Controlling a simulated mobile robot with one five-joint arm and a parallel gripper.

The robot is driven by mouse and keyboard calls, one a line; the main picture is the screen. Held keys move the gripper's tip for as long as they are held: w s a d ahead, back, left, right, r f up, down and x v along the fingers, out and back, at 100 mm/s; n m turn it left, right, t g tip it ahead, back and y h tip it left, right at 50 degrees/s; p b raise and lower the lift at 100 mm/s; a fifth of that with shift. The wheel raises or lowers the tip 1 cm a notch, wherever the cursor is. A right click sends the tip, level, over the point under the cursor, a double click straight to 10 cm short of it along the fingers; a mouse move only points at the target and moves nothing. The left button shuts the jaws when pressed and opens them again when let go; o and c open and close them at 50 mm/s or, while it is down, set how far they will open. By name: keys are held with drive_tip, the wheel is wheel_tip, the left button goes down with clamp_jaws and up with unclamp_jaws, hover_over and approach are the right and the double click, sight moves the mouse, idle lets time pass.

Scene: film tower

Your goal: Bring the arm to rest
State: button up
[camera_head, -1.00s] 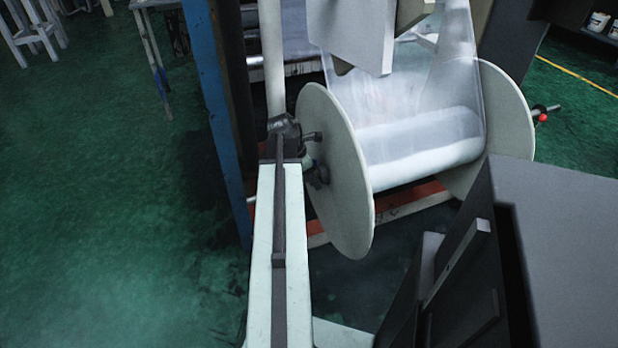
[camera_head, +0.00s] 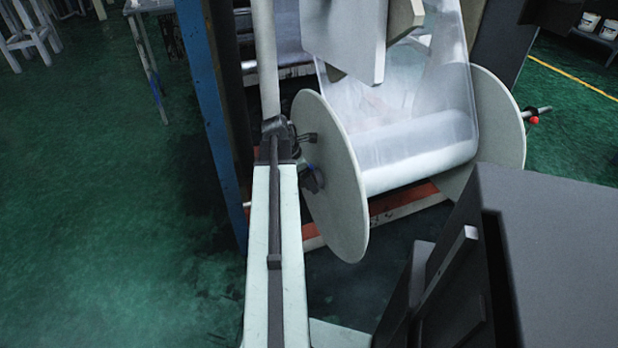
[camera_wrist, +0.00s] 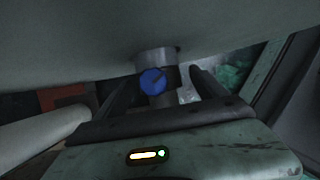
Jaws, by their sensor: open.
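In the wrist view my gripper (camera_wrist: 158,82) shows as two dark fingers rising from a dark crossbar, spread apart. A round blue knob (camera_wrist: 152,81) with a dark mark, on a short grey cylinder (camera_wrist: 157,56), appears between the fingers. I cannot tell how far beyond them it is, and I see no grip on it. A worn grey-green housing with a lit yellow and green indicator fills the bottom.
A film roll (camera_head: 420,150) sits between two large pale discs, its near disc (camera_head: 335,190) beside a white beam (camera_head: 275,230). A blue post (camera_head: 205,110) stands left of them. A dark box (camera_head: 550,240) fills the lower right.

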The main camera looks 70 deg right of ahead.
drive_tip(key=p+v, duration=0.4)
drive_tip(key=v, duration=0.2)
drive_tip(key=shift+s, duration=0.1)
drive_tip(key=shift+f, duration=0.1)
